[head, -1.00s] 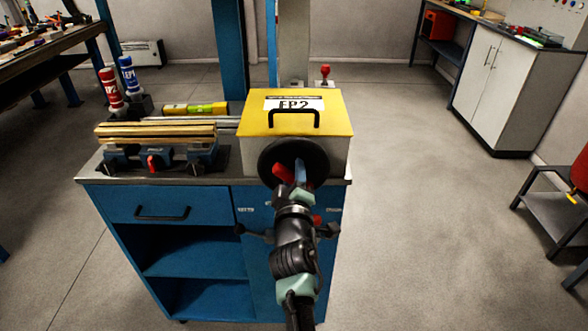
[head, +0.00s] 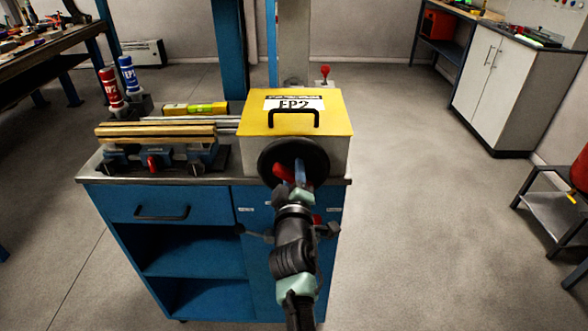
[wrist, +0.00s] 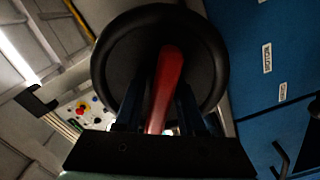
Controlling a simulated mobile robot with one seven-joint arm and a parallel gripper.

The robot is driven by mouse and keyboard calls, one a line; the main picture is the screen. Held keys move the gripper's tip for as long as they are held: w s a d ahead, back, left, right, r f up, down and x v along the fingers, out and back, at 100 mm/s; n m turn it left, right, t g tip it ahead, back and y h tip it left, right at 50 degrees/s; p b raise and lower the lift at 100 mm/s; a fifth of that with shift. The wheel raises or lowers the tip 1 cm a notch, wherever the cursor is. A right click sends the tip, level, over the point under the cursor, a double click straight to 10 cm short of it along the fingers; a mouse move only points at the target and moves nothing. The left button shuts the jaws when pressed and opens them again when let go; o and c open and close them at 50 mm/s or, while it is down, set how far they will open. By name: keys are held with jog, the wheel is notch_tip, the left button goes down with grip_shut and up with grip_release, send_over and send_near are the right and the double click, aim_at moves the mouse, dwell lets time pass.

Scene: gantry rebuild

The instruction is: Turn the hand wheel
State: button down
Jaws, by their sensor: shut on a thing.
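The hand wheel (head: 316,153) is a black disc on the front face of a pale box with a yellow lid (head: 335,124), labelled EP2. A red handle (wrist: 168,78) sticks out from the wheel toward the wrist camera. My gripper (wrist: 158,112) has its dark blue fingers on both sides of this handle and is shut on it. In the head view my gripper (head: 292,178) is in front of the wheel and covers its lower middle. The fingertips' contact with the handle is partly hidden.
The box stands on a blue cabinet (head: 183,238) with a drawer and open shelves. To its left are a clamped stack of bars (head: 155,132), a yellow level (head: 195,108) and red and blue bottles (head: 128,74). The floor (head: 430,220) to the right is clear.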

jog(key=shift+a, duration=0.1)
dwell(0.3)
jog(key=c, duration=0.8)
grip_release()
jog(key=shift+o, duration=0.2)
jog(key=shift+s, duration=0.15)
jog(key=s+p, duration=0.5)
jog(key=s, duration=0.7)
jog(key=shift+s+p, duration=0.35)
jog(key=shift+p, duration=0.05)
